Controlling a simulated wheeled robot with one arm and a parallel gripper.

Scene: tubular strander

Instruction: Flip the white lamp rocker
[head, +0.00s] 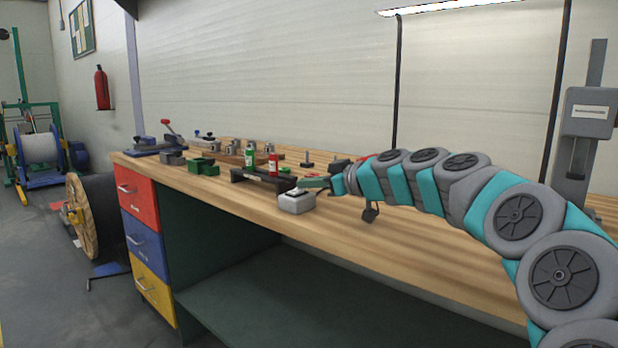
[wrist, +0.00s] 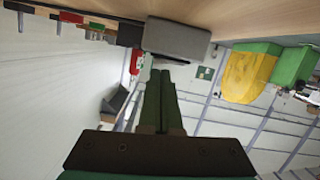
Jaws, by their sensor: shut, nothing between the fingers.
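A small light grey box (head: 297,203) stands on the wooden bench top near its front edge, with a darker top face. I cannot make out a white rocker on it in either view. My gripper (head: 303,187) is at the box's top, its fingers shut and empty; whether they touch cannot be told. In the wrist view, which is turned over, my gripper (wrist: 161,72) shows two dark green fingers side by side, pointing at the grey box (wrist: 177,40). Their tips end close to its lower edge in the picture. A lit lamp (head: 440,6) hangs above the bench.
Green and red bottles (head: 272,160) stand near a dark rack (head: 262,179) just behind the box. Green blocks (head: 203,166) and a vise-like tool (head: 160,145) lie farther left. A grey column stand (head: 588,115) rises at right.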

